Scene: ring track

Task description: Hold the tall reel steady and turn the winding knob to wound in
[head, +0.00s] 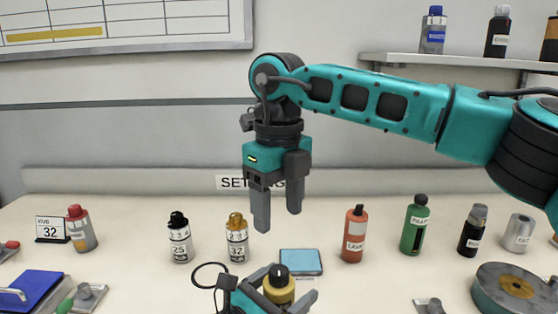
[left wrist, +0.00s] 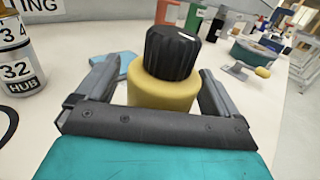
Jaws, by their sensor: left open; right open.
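A yellow cylinder with a ribbed black knob, which I take for the tall reel (head: 280,293) and its winding knob (head: 279,271), stands at the front middle of the table. In the left wrist view the yellow body (left wrist: 163,92) and the knob (left wrist: 171,53) show upright. My left gripper (head: 282,292) is open, one finger on each side of the yellow body; gaps show, so it is not clamped. My right gripper (head: 278,215) is open and empty, pointing down, above and behind the knob in the picture. The reel's lower part is hidden by my left gripper.
Behind the reel lies a blue pad (head: 301,262). Bottles marked 25 (head: 180,243) and 32 (head: 237,244) stand left, a red bottle (head: 354,240) and green bottle (head: 414,230) right. A round grey drum (head: 515,288) sits at the right front. A shelf (head: 460,62) hangs upper right.

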